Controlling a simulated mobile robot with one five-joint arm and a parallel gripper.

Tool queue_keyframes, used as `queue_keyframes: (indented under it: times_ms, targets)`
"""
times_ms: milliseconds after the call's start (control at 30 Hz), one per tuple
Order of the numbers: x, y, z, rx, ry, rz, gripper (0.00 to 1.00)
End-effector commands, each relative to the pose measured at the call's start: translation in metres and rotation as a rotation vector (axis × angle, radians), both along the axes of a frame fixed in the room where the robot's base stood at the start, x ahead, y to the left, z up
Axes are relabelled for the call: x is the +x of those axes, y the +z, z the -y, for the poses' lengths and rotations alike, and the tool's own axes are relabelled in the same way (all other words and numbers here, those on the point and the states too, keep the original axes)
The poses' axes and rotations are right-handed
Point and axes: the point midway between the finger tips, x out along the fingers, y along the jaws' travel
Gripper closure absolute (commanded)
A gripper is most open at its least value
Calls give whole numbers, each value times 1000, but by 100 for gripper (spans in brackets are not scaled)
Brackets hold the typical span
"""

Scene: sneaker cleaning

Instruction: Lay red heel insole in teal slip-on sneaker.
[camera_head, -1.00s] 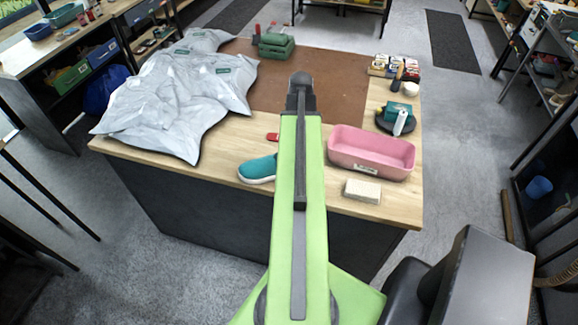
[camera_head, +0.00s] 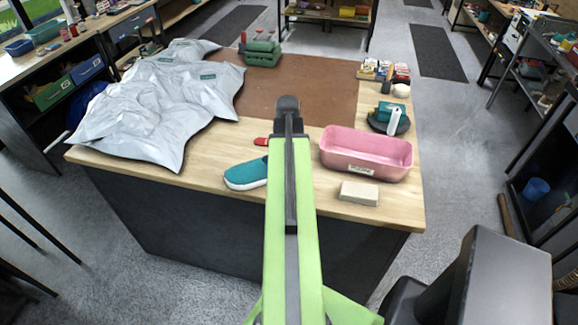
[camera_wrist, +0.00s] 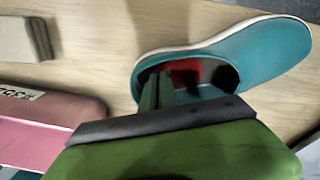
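The teal slip-on sneaker (camera_head: 246,174) lies near the table's front edge, left of my arm. In the wrist view the sneaker (camera_wrist: 255,55) lies on its sole with its opening facing the camera. Red (camera_wrist: 187,68) shows inside that opening; whether it is the insole or a lining I cannot tell. A small red piece (camera_head: 262,141) lies behind the sneaker, partly behind my arm. My gripper (camera_wrist: 162,92) overlaps the heel-side opening in the wrist view. Its dark fingers are blurred, and neither their spread nor any grasp is clear. The arm hides the gripper in the head view.
A pink tub (camera_head: 366,166) and a pale block (camera_head: 359,193) are right of my arm. Grey bags (camera_head: 150,100) cover the table's left side. A brown mat (camera_head: 315,85) fills the middle, with a green toolbox (camera_head: 262,53) at its back.

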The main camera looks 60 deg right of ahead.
Motion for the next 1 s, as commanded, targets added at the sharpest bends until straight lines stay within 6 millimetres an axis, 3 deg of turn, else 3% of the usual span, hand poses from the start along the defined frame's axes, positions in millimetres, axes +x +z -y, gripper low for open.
queue_keyframes:
  times_ms: [200,300,667,867,1000]
  targets:
    - [0,-4,0,0,1,0,100]
    - [0,-2,0,0,1,0,88]
    - [1,2,0,0,1,0,88]
    - [1,28,-1,0,2,0,88]
    - [1,58,-1,0,2,0,88]
